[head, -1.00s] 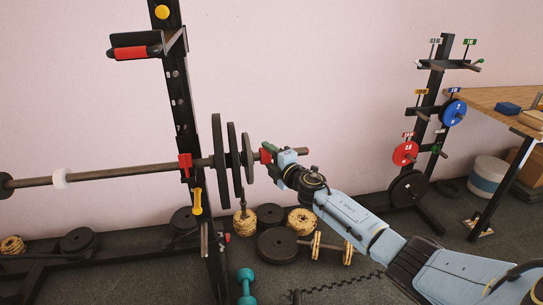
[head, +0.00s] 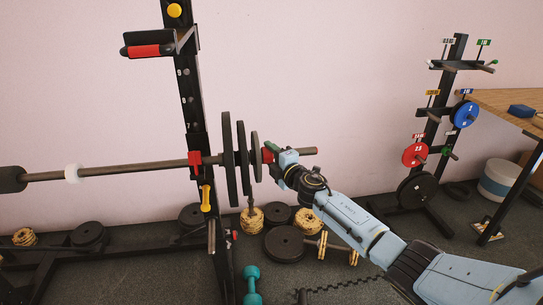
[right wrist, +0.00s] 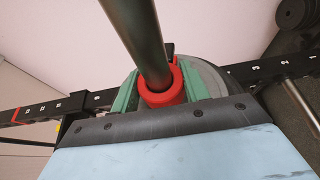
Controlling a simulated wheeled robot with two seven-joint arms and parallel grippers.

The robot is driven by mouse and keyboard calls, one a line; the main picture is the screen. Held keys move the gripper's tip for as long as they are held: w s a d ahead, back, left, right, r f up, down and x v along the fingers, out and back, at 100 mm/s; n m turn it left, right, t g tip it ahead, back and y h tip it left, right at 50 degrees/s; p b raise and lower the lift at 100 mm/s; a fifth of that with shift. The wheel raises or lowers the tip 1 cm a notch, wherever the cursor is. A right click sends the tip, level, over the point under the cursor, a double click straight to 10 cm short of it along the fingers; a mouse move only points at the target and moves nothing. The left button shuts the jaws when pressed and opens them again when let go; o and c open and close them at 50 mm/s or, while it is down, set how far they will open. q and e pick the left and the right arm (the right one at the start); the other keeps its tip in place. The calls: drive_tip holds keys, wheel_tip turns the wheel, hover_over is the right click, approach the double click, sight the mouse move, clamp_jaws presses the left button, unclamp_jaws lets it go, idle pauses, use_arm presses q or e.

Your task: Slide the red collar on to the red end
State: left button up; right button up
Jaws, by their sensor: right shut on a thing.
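The barbell's bar (head: 130,172) lies level across the rack, with several dark plates (head: 229,160) upright side by side on its right part. Whether collar and plate touch is hard to tell. My left gripper is out of view.
The rack upright (head: 191,110) with a red rest (head: 196,159) and yellow handle (head: 206,198) stands left of the plates. Loose plates (head: 284,243) and a teal dumbbell (head: 251,285) lie on the floor. A plate tree (head: 440,110) and table (head: 500,104) stand right.

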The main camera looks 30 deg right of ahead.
drive_tip(key=o, duration=1.1)
drive_tip(key=shift+a, duration=0.2)
drive_tip(key=shift+d, duration=0.1)
drive_tip(key=shift+s, duration=0.5)
drive_tip(key=s+d+p, duration=0.1)
drive_tip(key=s+p, duration=0.1)
drive_tip(key=s, duration=1)
drive_tip(key=shift+s, duration=0.2)
